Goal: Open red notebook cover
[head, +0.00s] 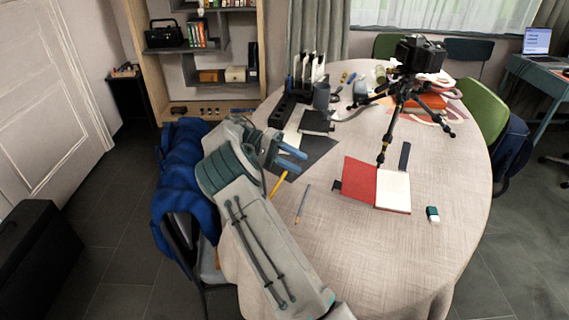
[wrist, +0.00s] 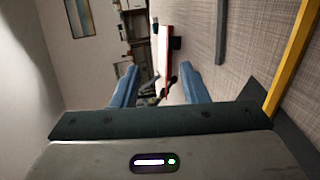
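The red notebook lies open on the table, with its red cover (head: 360,180) flat to the left and its white pages (head: 394,190) to the right. In the wrist view a red and white edge (wrist: 164,45) shows beyond the fingertips, probably the notebook seen side-on. My gripper (head: 297,160) is open with two blue fingers apart and nothing between them. It is above the table, left of the notebook and clear of it. The gripper also shows in the wrist view (wrist: 158,85).
On the table (head: 330,260) are a yellow pencil (head: 279,184) near my gripper, a thinner pencil (head: 302,203), an eraser (head: 433,214) and a dark strip (head: 405,156). A tripod with a camera (head: 419,54) stands behind the notebook. A blue jacket (head: 180,170) hangs on a chair at left.

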